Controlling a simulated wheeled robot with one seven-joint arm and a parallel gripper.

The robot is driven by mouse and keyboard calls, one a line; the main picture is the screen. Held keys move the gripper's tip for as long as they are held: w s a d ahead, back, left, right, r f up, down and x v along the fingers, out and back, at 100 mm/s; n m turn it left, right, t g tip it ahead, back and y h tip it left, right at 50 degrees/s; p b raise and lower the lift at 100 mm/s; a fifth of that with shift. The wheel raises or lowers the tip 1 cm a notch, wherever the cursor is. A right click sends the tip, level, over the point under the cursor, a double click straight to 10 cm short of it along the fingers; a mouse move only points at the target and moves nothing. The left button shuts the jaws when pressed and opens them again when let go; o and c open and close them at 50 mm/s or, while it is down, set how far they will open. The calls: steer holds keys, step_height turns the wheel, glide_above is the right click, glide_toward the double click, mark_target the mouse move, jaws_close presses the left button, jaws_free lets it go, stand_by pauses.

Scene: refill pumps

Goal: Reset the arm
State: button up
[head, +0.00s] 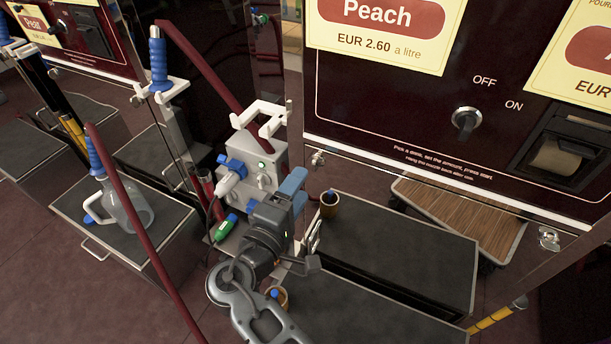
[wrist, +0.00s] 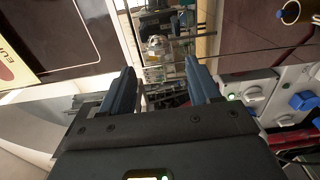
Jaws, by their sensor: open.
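My gripper (head: 293,183) is raised in the middle of the head view, in front of the grey socket box and below the white nozzle bracket. In the wrist view my gripper (wrist: 161,70) shows two dark blue fingers standing well apart. Nothing shows between them but distant background. My arm reaches up to it from the bottom of the head view, bent at its joints. The head view does not show clearly whether the gripper touches the box.
The grey socket box (head: 265,163) with blue plugs is close behind my gripper. A brown mug (head: 329,206) stands on a black platform (head: 400,240) at right. A clear jug (head: 128,208) stands at left. A dark red hose (head: 147,240) crosses the front left. The Peach panel (head: 400,110) rises at right.

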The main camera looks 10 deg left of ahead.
steer(key=shift+v, duration=1.15)
steer(key=s+d+f+m+g+y+p, duration=0.1)
steer(key=s+d+f+g+y+p, duration=0.25)
steer(key=s+d+f, duration=0.7)
steer(key=s+d+m+g+y+p, duration=0.25)
steer(key=s+d, duration=0.35)
steer(key=s, duration=0.5)
steer(key=s+d+r+m+t+p, duration=0.1)
steer(key=s+d+r+m, duration=0.2)
steer(key=r, duration=0.6)
steer(key=s+d+r+m+t+p, duration=0.1)
steer(key=s+d+r+m, duration=0.3)
steer(key=s+r, duration=0.4)
steer(key=s+d+r+m+t+p, duration=0.1)
steer(key=s+d+r, duration=0.4)
steer(key=r, duration=0.5)
steer(key=s+m+t, duration=0.1)
steer(key=m, duration=0.1)
steer(key=shift+m, duration=0.35)
